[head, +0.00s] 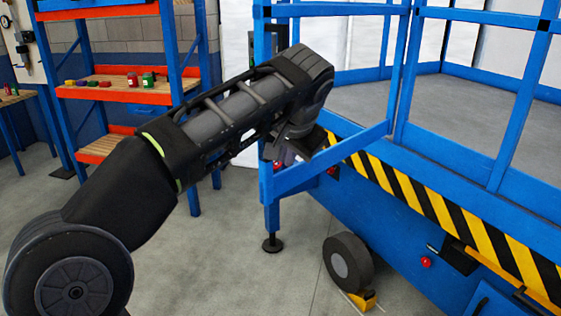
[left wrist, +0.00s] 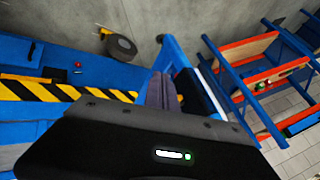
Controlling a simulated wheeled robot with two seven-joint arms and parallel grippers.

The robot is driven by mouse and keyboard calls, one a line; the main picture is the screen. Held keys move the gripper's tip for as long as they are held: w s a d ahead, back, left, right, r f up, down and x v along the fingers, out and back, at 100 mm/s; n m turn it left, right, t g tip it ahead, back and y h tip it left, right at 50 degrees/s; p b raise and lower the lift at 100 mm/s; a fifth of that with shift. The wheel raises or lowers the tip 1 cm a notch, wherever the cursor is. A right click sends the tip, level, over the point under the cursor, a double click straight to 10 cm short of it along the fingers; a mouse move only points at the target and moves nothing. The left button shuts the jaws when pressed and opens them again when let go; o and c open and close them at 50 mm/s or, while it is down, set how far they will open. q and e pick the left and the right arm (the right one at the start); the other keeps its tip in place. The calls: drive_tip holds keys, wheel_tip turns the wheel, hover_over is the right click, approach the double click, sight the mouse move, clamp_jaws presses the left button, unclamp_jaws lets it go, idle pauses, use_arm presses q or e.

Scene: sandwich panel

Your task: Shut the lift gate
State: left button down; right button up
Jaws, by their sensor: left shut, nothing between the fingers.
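The blue lift (head: 450,240) fills the right of the head view, with a blue railing above a yellow-and-black striped edge. A blue tubular frame that looks like the gate (head: 350,143) juts out left from the railing, seemingly standing open; its upright is partly behind my arm. My left gripper (head: 290,152) is at the lower corner of this frame, mostly hidden by my own wrist. In the left wrist view its fingers (left wrist: 164,92) are shut and empty, close beside a blue bar (left wrist: 171,52). I cannot tell whether they touch it. My right gripper is not in view.
A blue and orange shelf (head: 120,95) with small jars stands behind my left arm. A wheel (head: 347,262) with a yellow chock (head: 362,299) sits under the lift. The grey floor (head: 225,265) left of the wheel is clear.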

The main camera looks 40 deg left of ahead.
use_arm(q)
approach(272, 174)
wheel_tip(272, 174, down, 4)
drive_tip(key=w+d, duration=0.2)
drive_tip(key=shift+w+a+f+p, duration=0.15)
drive_tip(key=shift+a+p, duration=0.85)
drive_tip(key=shift+a, duration=0.85)
drive_tip(key=shift+a, duration=0.15)
